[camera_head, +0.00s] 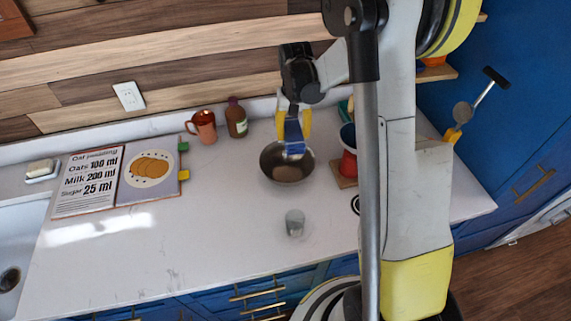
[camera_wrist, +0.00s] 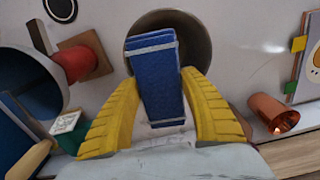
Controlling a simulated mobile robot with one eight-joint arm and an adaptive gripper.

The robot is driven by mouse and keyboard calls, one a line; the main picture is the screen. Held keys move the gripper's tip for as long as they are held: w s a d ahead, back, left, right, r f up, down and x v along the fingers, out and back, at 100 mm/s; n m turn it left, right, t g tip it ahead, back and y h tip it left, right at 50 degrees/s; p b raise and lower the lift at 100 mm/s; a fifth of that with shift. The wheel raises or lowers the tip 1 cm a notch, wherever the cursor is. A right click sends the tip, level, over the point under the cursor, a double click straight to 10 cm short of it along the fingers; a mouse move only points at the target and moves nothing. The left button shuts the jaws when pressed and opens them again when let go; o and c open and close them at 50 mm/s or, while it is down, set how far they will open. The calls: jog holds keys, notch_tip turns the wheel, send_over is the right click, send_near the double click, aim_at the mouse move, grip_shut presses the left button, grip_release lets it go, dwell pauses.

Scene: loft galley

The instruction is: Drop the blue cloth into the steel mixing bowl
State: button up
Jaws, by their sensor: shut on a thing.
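The blue cloth (camera_head: 293,132) is folded into a strip with pale bands and hangs from my gripper (camera_head: 294,119). In the wrist view the blue cloth (camera_wrist: 155,75) sits between the yellow fingers of my gripper (camera_wrist: 158,95), which is shut on it. The steel mixing bowl (camera_head: 272,171) stands on the white counter directly below the cloth. In the wrist view the bowl's rim (camera_wrist: 203,42) shows around and behind the cloth's far end. The cloth covers part of the bowl's inside, and I cannot tell whether it touches the bowl.
A copper mug (camera_head: 204,127) and a brown bottle (camera_head: 236,120) stand behind left of the bowl. A glass (camera_head: 295,222) stands in front. An open recipe book (camera_head: 120,180) lies left; the front-left counter is clear.

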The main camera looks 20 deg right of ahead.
jog(key=shift+f+b, duration=1.15)
jog(key=shift+f, duration=1.2)
jog(key=o, duration=1.3)
jog(key=shift+w, duration=0.1)
jog(key=shift+c, duration=0.2)
notch_tip(320, 180, up, 12)
jog(key=shift+r, duration=0.1)
jog(key=s+a+f+n+t+b, duration=0.1)
jog(key=s+a+f+t+b, duration=0.1)
jog(key=s+b, duration=0.3)
jog(key=s+a+f+n+t+b, duration=0.1)
jog(key=s+a+f+b, duration=0.3)
jog(key=s, duration=0.5)
jog(key=s+a+f+n+t+b, duration=0.1)
jog(key=s+a+f+t+b, duration=0.2)
jog(key=s+a+t+b, duration=0.1)
jog(key=s+a+b, duration=0.1)
jog(key=s+b, duration=0.1)
jog(key=shift+s+a+f+b, duration=0.15)
jog(key=shift+s+a+b, duration=0.1)
jog(key=shift+s+b, duration=0.15)
